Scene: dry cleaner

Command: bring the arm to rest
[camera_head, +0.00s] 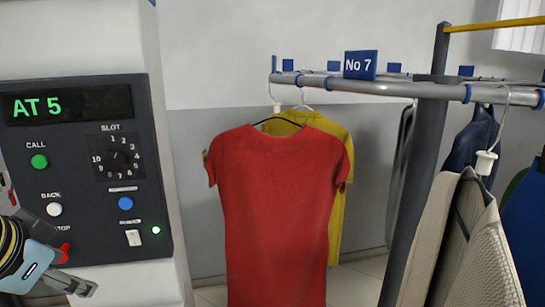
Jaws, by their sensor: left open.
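My left gripper (78,270) shows at the lower left edge, with part of my left arm behind it. Its dark fingers are apart and nothing shows between them. It is in front of the lower left part of the control panel (90,225), close to the red stop button (65,250), which it partly overlaps. I cannot tell whether it touches the panel. My right gripper is not in view.
The panel display (66,105) reads "AT 5". A dark post (415,190) stands at the right.

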